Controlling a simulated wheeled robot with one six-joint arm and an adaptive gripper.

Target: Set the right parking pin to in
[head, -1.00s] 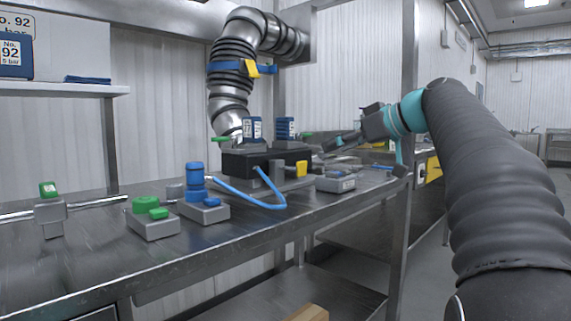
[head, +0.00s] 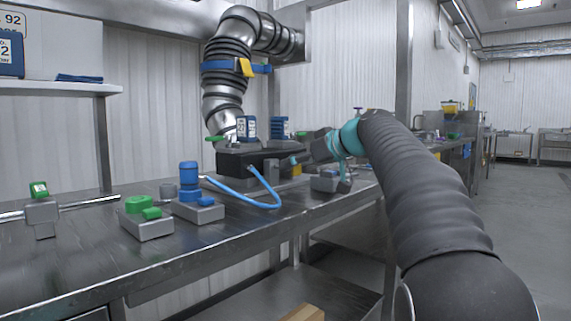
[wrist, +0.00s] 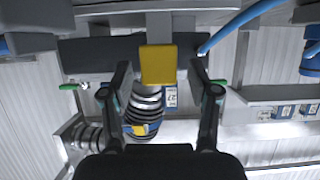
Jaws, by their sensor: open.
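My gripper (head: 300,158) reaches in from the right at the right end of the black block (head: 236,162). In the wrist view my gripper (wrist: 160,72) is open, its two fingers apart on either side of a yellow block (wrist: 159,64). I cannot tell whether they touch it. In the head view the yellow block (head: 297,170) is mostly hidden behind my gripper. Small green handles show in the wrist view at the left (wrist: 70,87) and right (wrist: 219,82) of the black block. I cannot tell for certain which part is the right parking pin, or its setting.
A blue hose (head: 250,201) loops from the black block to a blue-topped fixture (head: 190,185). A green-knobbed fixture (head: 146,220) stands to its left. A small grey box (head: 325,181) sits below my gripper. A ribbed metal duct (head: 222,88) hangs above.

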